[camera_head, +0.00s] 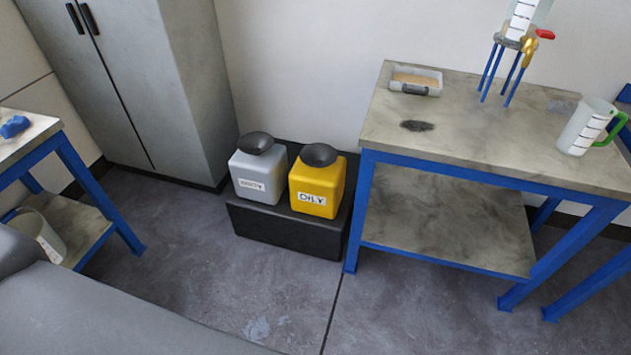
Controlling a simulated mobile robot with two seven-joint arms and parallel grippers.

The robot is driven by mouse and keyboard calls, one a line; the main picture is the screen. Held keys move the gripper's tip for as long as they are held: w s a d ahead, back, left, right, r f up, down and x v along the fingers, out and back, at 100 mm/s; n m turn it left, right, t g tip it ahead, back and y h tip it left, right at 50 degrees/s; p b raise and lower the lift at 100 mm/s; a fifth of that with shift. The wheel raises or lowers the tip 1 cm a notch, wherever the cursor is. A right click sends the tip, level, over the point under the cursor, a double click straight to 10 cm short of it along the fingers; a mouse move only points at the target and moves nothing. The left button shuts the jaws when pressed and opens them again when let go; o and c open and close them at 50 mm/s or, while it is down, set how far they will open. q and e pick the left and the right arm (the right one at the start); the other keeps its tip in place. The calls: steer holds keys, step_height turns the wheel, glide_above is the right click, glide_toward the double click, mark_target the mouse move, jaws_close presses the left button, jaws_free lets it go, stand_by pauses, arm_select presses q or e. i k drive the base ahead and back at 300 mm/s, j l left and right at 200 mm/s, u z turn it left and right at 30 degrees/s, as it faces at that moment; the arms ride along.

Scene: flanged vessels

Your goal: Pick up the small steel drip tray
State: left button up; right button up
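A small shallow tray (435,89) with a pale grey rim sits on the workbench (480,130) near its back left corner. It looks like the steel drip tray. Its inside looks tan or brownish, and I cannot tell whether that is liquid. A dark grey handle-like part shows on its front side. Neither of my grippers is in view, and nothing touches the tray.
A blue-legged stand with a brass tap and a clear graduated vessel (523,15) stands right of the tray. A jug with a green handle (585,128) stands at right. Open floor lies in front.

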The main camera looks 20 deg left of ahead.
mark_target(413, 81)
steer(key=i+j+u, duration=0.15)
steer(key=i, duration=0.25)
steer(key=i+j+u, duration=0.1)
steer(key=i, duration=0.35)
steer(key=i+j+u, duration=0.15)
steer(key=i, duration=0.3)
steer(key=j, duration=0.1)
